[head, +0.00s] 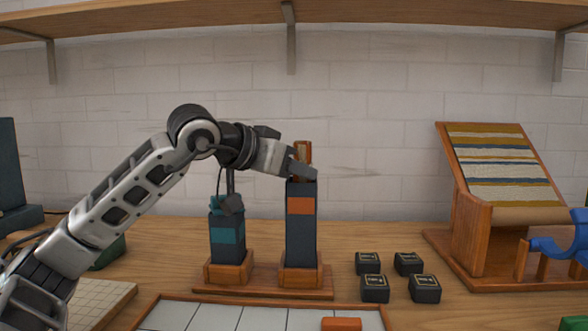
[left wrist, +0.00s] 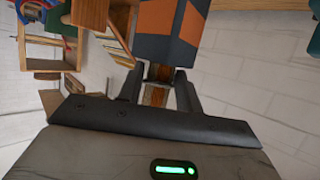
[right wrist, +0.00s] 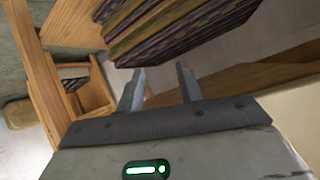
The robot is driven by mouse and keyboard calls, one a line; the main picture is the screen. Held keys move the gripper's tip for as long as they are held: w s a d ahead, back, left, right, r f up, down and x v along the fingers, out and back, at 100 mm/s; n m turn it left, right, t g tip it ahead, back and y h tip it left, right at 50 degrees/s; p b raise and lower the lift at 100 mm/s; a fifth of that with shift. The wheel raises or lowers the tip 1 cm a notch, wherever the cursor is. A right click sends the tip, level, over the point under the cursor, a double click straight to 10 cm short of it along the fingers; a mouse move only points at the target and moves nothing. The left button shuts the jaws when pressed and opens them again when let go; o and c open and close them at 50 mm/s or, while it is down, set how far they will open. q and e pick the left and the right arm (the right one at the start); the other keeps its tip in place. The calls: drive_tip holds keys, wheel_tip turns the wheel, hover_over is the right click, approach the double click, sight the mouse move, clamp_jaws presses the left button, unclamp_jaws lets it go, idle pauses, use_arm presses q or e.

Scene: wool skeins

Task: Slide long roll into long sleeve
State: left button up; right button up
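The long sleeve (head: 301,225), a tall dark upright box with an orange band, stands in a wooden socket; part of it shows in the left wrist view (left wrist: 170,48). A narrow wooden piece, apparently the long roll (head: 303,150), sticks up at its top. My left gripper (head: 301,168) is at the sleeve's top, with its fingers on either side of this wooden piece (left wrist: 156,95). The fingers look spread, with small gaps beside the wood. How deep the piece sits inside is hidden. My right gripper (right wrist: 160,80) is open and empty, outside the head view.
A shorter dark sleeve with a teal band (head: 227,238) stands left on the same wooden base (head: 255,280). Several small black boxes (head: 374,288) sit right of it. A tiled tray (head: 215,316) with an orange block (head: 341,324) lies in front. A wooden loom (head: 500,190) stands at right.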

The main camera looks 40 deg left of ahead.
use_arm(q)
drive_tip(key=o, duration=0.3)
use_arm(e)
drive_tip(key=shift+s+f, duration=0.1)
drive_tip(key=shift+s, duration=0.05)
use_arm(q)
drive_tip(key=s+d+r+p, duration=0.9)
drive_tip(key=s+r, duration=0.1)
drive_tip(key=r, duration=0.3)
drive_tip(key=shift+s+p, duration=0.35)
drive_tip(key=shift+s, duration=0.05)
use_arm(e)
drive_tip(key=s+d+r+t+h, duration=0.1)
drive_tip(key=d+r, duration=0.2)
drive_tip(key=r, duration=0.8)
drive_tip(key=shift+s+d+r+m+t, duration=0.25)
drive_tip(key=shift+s+r+m+t, duration=0.05)
drive_tip(key=shift+r+m+t, duration=0.1)
drive_tip(key=shift+w, duration=0.1)
